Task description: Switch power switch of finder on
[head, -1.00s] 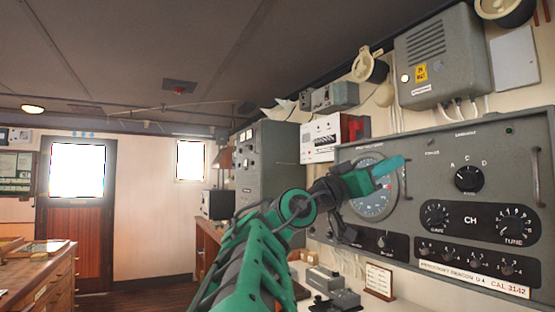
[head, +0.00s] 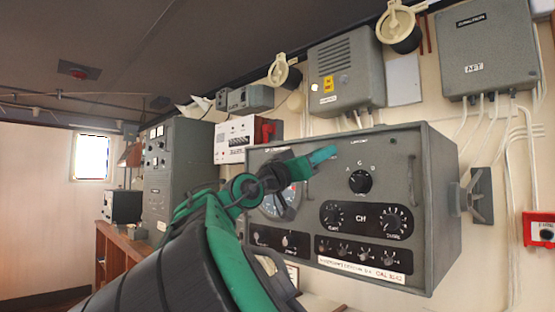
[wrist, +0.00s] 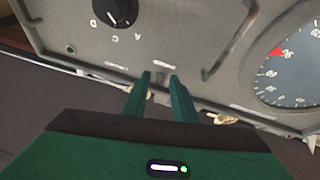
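The finder seems to be the grey box (head: 430,200) on the right-hand wall, with a round dial, knobs and black panels. Its selector knob (head: 360,182) also shows upside down in the wrist view (wrist: 115,10). A small knob (head: 285,241) sits on the lower-left black panel. I cannot tell which control is the power switch. My gripper (head: 322,155) is in front of the finder's upper face, between the dial and selector knob. In the wrist view its two green fingers (wrist: 160,78) are apart with nothing between them. My arm partly covers the dial (head: 285,202).
A grey cabinet (head: 178,165) and a white box (head: 240,140) stand left of the finder. Grey boxes (head: 345,75) and a horn-like fitting (head: 396,20) are above it. A handle (wrist: 228,45) stands out from the finder's face. A red box (head: 540,229) is at far right.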

